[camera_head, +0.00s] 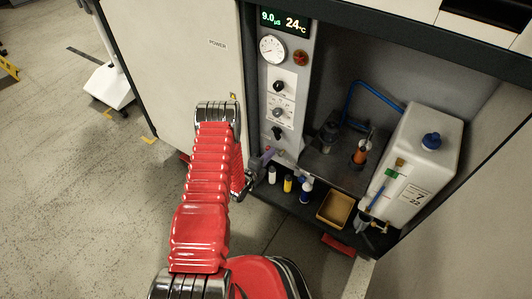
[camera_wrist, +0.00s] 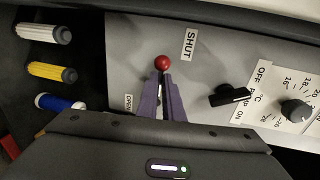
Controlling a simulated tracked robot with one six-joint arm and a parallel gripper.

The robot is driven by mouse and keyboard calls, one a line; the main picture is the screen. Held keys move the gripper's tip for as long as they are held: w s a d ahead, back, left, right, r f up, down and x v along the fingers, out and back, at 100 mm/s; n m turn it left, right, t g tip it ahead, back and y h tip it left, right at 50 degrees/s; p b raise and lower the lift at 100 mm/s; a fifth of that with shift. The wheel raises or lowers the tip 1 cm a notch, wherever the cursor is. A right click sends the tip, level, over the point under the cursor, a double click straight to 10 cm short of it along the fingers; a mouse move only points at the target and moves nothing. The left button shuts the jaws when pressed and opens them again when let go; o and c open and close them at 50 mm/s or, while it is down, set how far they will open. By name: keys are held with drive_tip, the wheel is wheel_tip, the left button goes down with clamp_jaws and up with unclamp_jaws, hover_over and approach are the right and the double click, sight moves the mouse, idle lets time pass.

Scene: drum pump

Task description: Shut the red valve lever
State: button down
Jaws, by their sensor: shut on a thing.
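The red valve lever shows its round red ball knob (camera_wrist: 162,62) in the wrist view, just beyond my fingertips. My gripper (camera_wrist: 163,82) has two purple fingers closed around the lever's stem below the ball. The fingers hide most of the stem and its pivot. A SHUT label (camera_wrist: 190,43) is on the panel to the upper right of the ball. An OPEN label (camera_wrist: 128,102) is to the left of the fingers. In the head view my gripper (camera_head: 265,157) is at the foot of the control panel, and the lever is too small to make out clearly.
A black switch (camera_wrist: 230,95) and a knob (camera_wrist: 295,110) sit right of my fingers. A yellow tray (camera_head: 322,217) and a white tank (camera_head: 425,155) are further right inside the cabinet.

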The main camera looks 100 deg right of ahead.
drive_tip(key=shift+w+f, duration=0.15)
drive_tip(key=shift+f, duration=0.05)
drive_tip(key=c, duration=1.9)
unclamp_jaws()
drive_tip(key=shift+r, duration=0.1)
drive_tip(key=v, duration=1.3)
drive_tip(key=shift+w+a+r, duration=0.1)
drive_tip(key=shift+w+a, duration=0.1)
drive_tip(key=shift+a, duration=0.05)
